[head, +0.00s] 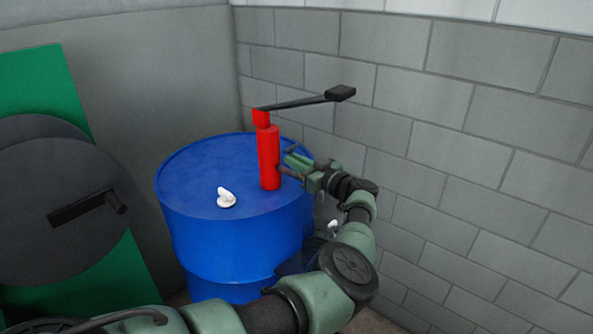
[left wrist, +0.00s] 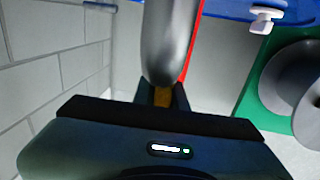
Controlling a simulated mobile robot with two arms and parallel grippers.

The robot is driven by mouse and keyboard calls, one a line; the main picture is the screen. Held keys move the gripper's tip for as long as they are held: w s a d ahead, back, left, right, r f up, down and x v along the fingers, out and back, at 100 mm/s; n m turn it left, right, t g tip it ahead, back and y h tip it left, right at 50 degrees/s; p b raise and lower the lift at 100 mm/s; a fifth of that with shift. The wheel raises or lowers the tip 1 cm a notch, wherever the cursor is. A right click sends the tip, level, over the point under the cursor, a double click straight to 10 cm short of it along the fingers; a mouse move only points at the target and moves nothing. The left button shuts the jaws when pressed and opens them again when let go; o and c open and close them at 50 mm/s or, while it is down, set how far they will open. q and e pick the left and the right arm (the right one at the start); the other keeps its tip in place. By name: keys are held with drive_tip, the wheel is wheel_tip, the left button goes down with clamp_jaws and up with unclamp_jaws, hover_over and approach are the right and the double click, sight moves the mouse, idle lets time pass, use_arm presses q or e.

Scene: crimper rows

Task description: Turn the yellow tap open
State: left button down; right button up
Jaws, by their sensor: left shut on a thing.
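A red pump (head: 268,155) stands upright on top of a blue drum (head: 235,245). My left gripper (head: 296,166) is at the right side of the pump, above the drum's rim. In the left wrist view its fingers (left wrist: 162,98) are shut on a small yellow-brown piece, which looks like the yellow tap (left wrist: 162,96). Most of the tap is hidden by the fingers and by a grey rounded pipe (left wrist: 170,45) in front of it. In the head view I cannot make out the tap. My right gripper is not in view.
The pump's black lever (head: 300,102) sticks out to the upper right, above my left gripper. A white cap-like piece (head: 226,197) lies on the drum top. Grey block walls (head: 480,150) stand close behind and right. A green panel with grey discs (head: 50,90) is at left.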

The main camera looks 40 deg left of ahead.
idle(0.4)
use_arm(q)
drive_tip(key=c, duration=1.4)
unclamp_jaws()
drive_tip(key=shift+c, duration=0.2)
